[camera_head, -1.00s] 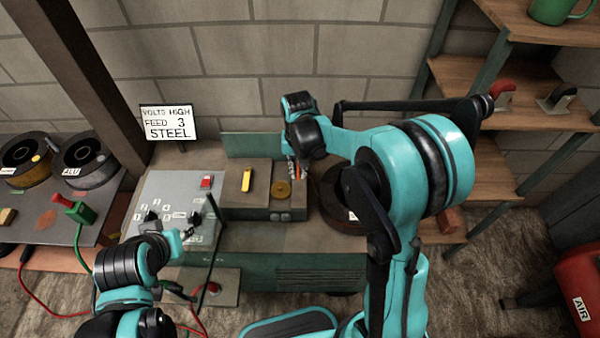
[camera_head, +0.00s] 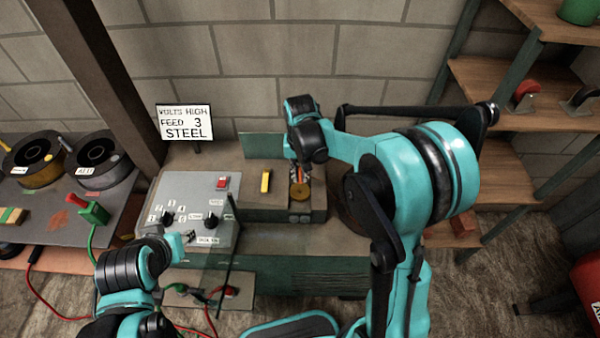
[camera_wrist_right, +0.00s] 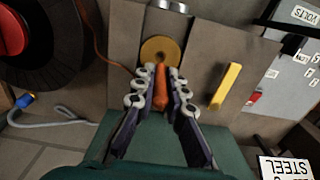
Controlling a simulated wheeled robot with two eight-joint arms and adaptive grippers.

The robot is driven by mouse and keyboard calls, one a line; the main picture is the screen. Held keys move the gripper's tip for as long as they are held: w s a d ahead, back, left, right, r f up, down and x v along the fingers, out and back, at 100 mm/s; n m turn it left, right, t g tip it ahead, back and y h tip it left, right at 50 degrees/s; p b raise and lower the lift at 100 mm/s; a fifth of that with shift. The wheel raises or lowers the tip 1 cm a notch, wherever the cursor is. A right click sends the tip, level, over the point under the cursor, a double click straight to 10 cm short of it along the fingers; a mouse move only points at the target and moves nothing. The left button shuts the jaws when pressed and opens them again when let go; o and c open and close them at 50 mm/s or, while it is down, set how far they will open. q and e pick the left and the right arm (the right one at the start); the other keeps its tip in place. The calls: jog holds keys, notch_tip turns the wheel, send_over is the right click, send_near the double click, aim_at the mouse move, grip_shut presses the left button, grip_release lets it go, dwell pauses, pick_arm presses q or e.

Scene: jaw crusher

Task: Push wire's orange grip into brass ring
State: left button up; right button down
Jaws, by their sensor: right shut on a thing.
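The orange grip (camera_wrist_right: 161,88) lies between the fingers of my right gripper (camera_wrist_right: 160,95), which is shut on it. In the right wrist view, the far end of the grip is at the near edge of the brass ring (camera_wrist_right: 160,51); I cannot tell whether it is inside. A thin brown wire (camera_wrist_right: 103,54) curves from the dark spool towards the ring. In the head view, my right gripper (camera_head: 297,172) is just behind the brass ring (camera_head: 299,192). My left gripper (camera_head: 188,237) is at the front of the grey control panel; its opening is unclear.
A yellow bar (camera_head: 266,181) sits left of the ring on the machine top. The control panel (camera_head: 187,205) has a red switch and black knobs. A dark spool (camera_wrist_right: 40,45) is beside the ring. A sign (camera_head: 184,122) stands behind; shelves (camera_head: 500,75) are at right.

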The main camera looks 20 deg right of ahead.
aim_at(300, 181)
jog(key=shift+f+b, duration=1.35)
jog(key=shift+f, duration=0.8)
jog(key=shift+f+b, duration=0.55)
dwell(0.5)
jog(key=c, duration=1.5)
grip_release()
notch_tip(300, 181, up, 12)
jog(key=shift+r, duration=0.1)
